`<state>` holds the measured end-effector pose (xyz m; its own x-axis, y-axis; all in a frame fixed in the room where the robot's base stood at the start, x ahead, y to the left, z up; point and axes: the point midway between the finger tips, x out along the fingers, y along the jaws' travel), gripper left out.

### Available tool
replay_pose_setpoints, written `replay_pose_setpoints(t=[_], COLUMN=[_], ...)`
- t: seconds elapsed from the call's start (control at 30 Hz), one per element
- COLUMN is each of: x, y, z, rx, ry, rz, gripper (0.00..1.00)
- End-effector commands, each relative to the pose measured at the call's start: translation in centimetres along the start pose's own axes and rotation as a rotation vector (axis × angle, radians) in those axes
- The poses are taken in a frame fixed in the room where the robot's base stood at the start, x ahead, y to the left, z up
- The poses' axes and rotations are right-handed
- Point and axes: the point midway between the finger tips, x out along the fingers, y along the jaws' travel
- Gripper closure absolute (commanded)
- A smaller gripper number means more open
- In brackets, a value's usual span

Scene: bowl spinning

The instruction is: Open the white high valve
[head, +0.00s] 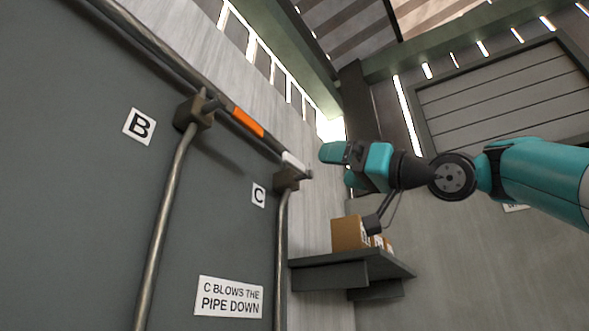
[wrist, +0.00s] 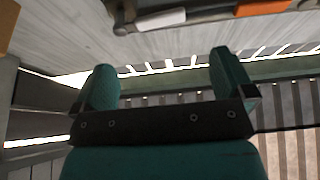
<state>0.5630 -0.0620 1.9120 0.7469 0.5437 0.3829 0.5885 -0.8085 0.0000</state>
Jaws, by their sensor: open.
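The white valve handle (head: 293,161) sits at the right end of the high pipe, above the C label. It also shows at the top of the wrist view (wrist: 162,19), beyond and between my fingers. My gripper (head: 340,166) is just right of the white handle in the head view, apart from it. In the wrist view my gripper (wrist: 163,68) has its two teal fingers wide apart with nothing between them.
An orange handle (head: 247,121) is on the same pipe, to the left. Labels B (head: 139,126) and C (head: 258,195) and a "C blows the pipe down" sign (head: 229,296) are on the grey panel. A shelf (head: 325,272) with cardboard boxes (head: 348,233) is below my gripper.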

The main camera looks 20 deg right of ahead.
Motion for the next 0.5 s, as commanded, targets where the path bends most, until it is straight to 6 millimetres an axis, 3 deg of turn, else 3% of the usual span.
replay_pose_setpoints(t=[0.5], x=[9.7], y=[-0.1], z=[-0.4], rx=[0.004], ry=[-0.002], rz=[-0.003], gripper=[0.0])
